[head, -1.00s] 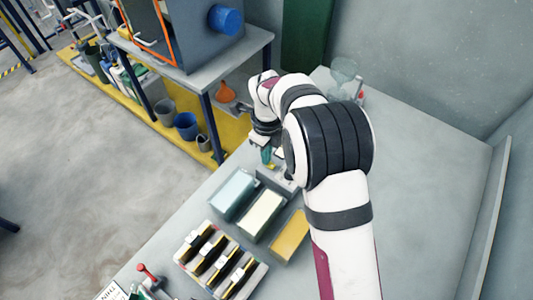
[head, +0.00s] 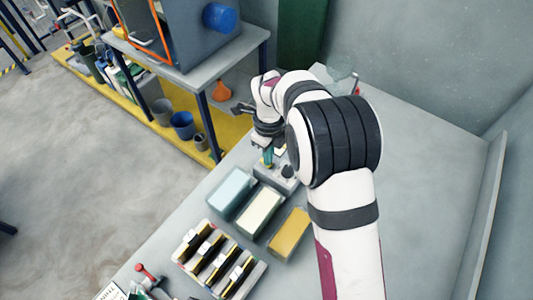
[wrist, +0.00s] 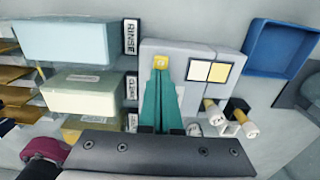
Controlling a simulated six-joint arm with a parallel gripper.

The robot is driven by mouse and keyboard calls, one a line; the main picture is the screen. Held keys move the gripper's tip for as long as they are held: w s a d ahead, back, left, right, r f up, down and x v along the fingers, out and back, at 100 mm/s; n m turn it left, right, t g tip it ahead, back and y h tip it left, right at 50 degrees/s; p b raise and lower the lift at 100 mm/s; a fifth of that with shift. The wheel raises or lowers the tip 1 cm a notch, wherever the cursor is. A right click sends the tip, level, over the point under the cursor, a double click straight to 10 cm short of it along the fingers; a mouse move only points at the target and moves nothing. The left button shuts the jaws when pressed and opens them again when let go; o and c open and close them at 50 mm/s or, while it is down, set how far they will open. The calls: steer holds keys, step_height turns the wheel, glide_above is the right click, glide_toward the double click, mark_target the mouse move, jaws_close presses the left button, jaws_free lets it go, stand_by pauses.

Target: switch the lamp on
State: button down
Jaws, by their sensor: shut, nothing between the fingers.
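My gripper (wrist: 160,95) has teal fingers, held together with nothing between them. Two small panels, one pale and one yellow (wrist: 219,72), sit on the box to the right of the fingers. I cannot tell which part is the lamp or its switch. In the head view my gripper (head: 268,156) points down at the box (head: 273,176), partly hidden by my arm.
Pale blue (head: 231,193), cream (head: 259,212) and yellow (head: 289,235) baths stand in front of the box. A slotted rack (head: 258,279) lies nearer. In the wrist view a blue tray (wrist: 282,48) and white-capped bottles (wrist: 215,112) are at the right.

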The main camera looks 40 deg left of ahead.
mark_target(276, 170)
step_height(276, 170, up, 14)
steer(key=d, duration=0.2)
steer(key=shift+d, duration=0.35)
steer(key=shift+f, duration=0.15)
